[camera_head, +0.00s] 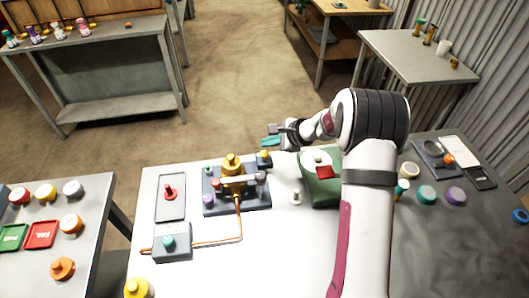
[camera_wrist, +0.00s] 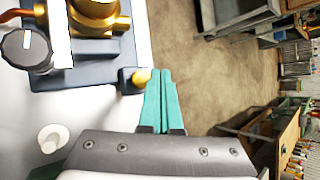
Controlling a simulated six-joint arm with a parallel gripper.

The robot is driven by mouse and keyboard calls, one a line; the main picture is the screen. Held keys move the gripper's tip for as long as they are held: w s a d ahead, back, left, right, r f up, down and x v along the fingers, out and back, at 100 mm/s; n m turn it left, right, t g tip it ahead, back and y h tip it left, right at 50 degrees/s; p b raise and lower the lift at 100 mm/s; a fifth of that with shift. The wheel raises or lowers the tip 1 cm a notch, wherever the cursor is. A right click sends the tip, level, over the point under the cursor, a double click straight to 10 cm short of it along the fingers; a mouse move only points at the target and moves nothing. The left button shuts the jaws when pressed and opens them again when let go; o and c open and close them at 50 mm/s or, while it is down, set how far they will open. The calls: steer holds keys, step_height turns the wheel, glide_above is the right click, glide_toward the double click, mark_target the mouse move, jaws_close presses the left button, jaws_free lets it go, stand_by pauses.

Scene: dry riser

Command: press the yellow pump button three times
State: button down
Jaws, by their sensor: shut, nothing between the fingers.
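A small yellow button (camera_head: 264,154) sits on a dark block at the far right corner of the blue-grey base (camera_head: 225,205). The yellow button also shows in the wrist view (camera_wrist: 128,78), just left of my fingertips. My gripper (camera_head: 269,141) has teal fingers, which are closed together and empty. In the wrist view the closed fingertips (camera_wrist: 160,73) appear beside the button; I cannot tell whether they touch it. In the head view the fingers are just beyond the button, near the table's far edge.
A brass valve body (camera_head: 232,180) with a yellow top stands on the base, with small coloured knobs around it. A copper pipe (camera_head: 240,220) runs to a grey box (camera_head: 172,243). A white peg (camera_head: 295,197) and a green block (camera_head: 318,190) stand to the right.

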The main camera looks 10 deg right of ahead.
mark_target(263, 151)
steer(key=shift+f, duration=0.6)
stand_by(1.6)
steer(key=shift+f, duration=0.4)
steer(key=shift+f, duration=0.8)
stand_by(0.7)
steer(key=shift+r, duration=1.2)
steer(key=shift+r, duration=2.55)
